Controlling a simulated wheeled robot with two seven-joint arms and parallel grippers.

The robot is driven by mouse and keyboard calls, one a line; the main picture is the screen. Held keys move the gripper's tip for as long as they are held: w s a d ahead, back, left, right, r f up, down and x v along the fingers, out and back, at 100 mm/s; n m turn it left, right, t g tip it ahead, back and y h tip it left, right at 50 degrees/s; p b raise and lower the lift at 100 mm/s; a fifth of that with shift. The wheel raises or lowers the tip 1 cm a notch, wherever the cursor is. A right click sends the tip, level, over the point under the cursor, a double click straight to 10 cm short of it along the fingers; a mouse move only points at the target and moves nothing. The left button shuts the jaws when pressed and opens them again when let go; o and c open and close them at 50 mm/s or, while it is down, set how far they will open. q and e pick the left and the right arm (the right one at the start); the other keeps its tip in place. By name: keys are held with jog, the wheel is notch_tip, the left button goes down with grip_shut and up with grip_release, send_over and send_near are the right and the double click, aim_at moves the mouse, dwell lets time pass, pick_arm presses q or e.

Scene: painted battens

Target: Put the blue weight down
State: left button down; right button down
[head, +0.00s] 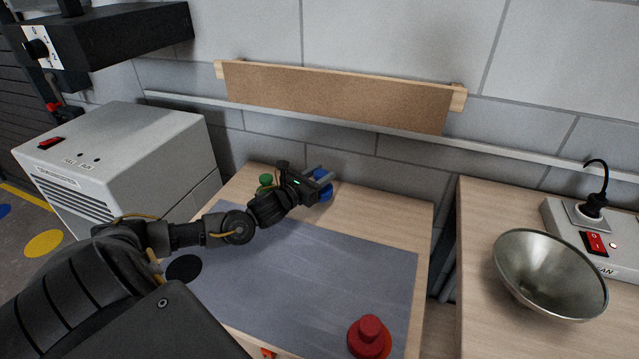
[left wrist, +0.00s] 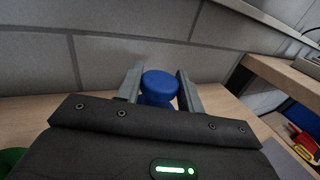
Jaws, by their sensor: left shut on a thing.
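The blue weight (head: 323,190) is at the back of the wooden table, partly hidden by my left gripper (head: 322,180). In the left wrist view the blue weight (left wrist: 160,86) stands between the two fingers of my left gripper (left wrist: 158,88), which is shut on it. Its lower part is hidden, so I cannot tell whether it touches the table. A green weight (head: 266,180) stands just left of the gripper. A red weight (head: 370,337) stands at the front right of the grey mat (head: 310,280). My right gripper is not in view.
A black disc (head: 184,269) lies at the mat's left. A metal bowl (head: 549,272) and a switch box (head: 600,235) are on the right-hand bench. A grey machine (head: 125,160) stands left. A brown board (head: 340,95) hangs behind. The mat's middle is clear.

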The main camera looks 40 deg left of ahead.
pick_arm(q)
jog(key=shift+w+a+f, duration=0.2)
jog(key=shift+w, duration=0.05)
jog(key=shift+f+p, duration=0.3)
jog(key=shift+f, duration=1.25)
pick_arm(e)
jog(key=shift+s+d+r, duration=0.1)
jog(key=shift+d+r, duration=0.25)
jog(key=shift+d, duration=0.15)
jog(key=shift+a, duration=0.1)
pick_arm(q)
jog(key=shift+f, duration=0.15)
jog(key=c, duration=0.9)
grip_release()
jog(key=shift+s+f, duration=0.1)
jog(key=shift+c, duration=0.2)
jog(key=shift+o, duration=0.2)
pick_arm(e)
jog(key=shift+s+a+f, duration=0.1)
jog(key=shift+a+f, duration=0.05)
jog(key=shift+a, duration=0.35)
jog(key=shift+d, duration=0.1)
